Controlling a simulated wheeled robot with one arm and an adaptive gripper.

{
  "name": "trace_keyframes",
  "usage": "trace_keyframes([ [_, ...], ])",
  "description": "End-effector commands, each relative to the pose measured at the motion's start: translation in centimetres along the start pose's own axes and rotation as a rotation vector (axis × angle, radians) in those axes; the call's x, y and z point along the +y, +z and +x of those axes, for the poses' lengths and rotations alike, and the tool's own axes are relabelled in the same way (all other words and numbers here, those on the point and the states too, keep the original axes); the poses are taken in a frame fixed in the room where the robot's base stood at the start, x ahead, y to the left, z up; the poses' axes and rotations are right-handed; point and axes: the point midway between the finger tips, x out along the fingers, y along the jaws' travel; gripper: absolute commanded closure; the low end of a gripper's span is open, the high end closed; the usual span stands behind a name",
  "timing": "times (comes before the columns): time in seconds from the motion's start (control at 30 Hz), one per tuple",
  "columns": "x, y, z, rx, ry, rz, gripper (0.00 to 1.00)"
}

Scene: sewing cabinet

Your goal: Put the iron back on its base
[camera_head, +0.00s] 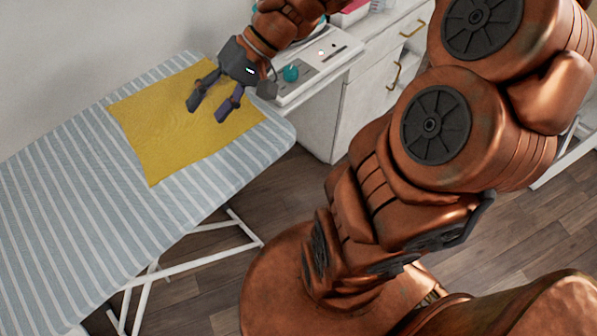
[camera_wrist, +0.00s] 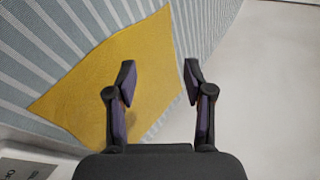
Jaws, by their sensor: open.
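My gripper (camera_head: 207,110) is open and empty above the yellow cloth (camera_head: 165,145) on the ironing board (camera_head: 60,200). In the wrist view the fingers of my gripper (camera_wrist: 159,70) are spread apart with nothing between them, over the cloth's edge and the striped cover. No whole iron shows clearly in either view. A small teal part (camera_head: 290,73) shows on a white and grey panel (camera_head: 322,55) right of my gripper; I cannot tell whether it belongs to the iron or its base. My arm hides some of that area.
A white cabinet (camera_head: 345,115) with brass-handled drawers stands right of the board. A pink and white item (camera_head: 352,12) sits at the back, partly cut off. In the wrist view, a pale wall (camera_wrist: 270,80) lies to the right. The board's near striped part is clear.

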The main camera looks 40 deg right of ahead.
Motion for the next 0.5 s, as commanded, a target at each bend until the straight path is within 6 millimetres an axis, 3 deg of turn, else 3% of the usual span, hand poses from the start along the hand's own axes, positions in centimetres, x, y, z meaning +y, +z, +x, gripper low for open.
trace_keyframes([
  [0.1, 0.6, 4.6, 1.9, -0.092, 0.156, -0.044, 0.48],
  [0.23, 2.2, 8.8, 2.5, -0.161, 0.330, -0.079, 0.48],
  [0.5, 7.0, 15.4, 0.7, -0.216, 0.677, -0.126, 0.48],
])
